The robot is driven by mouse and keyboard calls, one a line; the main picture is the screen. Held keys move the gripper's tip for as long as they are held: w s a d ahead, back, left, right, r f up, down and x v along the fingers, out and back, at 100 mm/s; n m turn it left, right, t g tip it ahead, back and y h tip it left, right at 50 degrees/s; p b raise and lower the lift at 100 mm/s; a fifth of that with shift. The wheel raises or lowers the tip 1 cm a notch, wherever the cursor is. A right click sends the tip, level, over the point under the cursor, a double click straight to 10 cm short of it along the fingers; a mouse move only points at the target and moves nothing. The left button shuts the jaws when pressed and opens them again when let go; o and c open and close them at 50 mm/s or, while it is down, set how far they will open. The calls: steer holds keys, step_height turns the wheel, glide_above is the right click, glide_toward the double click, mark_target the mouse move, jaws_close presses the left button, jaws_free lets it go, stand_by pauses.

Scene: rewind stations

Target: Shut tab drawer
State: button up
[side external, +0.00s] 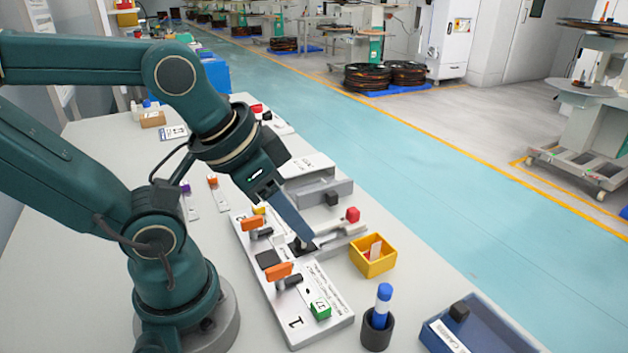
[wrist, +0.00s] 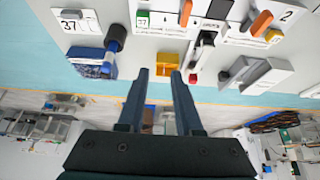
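A grey drawer-like unit (side external: 318,190) with a black knob (side external: 332,198) stands on the far side of the white station plate. It also shows at the right in the wrist view (wrist: 268,76), its grey part sticking out from the white housing. I cannot tell for sure which is the tab drawer. My gripper (side external: 306,232) hangs over the station beside the grey unit. In the wrist view its two fingers (wrist: 159,72) are apart with nothing between them.
A yellow bin (side external: 373,259) holding red and white pieces stands beside a red-knobbed lever (side external: 352,215). A black cup (side external: 377,330) holds a blue marker (side external: 383,300). Orange handles (side external: 279,271) rise from the station plate (side external: 335,325).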

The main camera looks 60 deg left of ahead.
jaws_close()
steer(key=w+a+r+m+g+y, duration=0.35)
steer(key=w+a+m+y, duration=0.25)
steer(key=w+a+m, duration=0.45)
steer(key=w+f+m+g+y, duration=0.1)
steer(key=w+f+m+y, duration=0.1)
steer(key=w+f+m, duration=0.35)
steer(key=m+g+y, duration=0.1)
steer(key=m, duration=0.1)
glide_toward(335, 202)
steer(key=v, duration=0.4)
steer(key=shift+w+r, duration=0.1)
steer(key=shift+r, duration=0.05)
steer(key=shift+f, duration=0.25)
steer(key=x, duration=0.9)
steer(key=shift+a+f, duration=0.2)
steer(key=shift+a, duration=0.05)
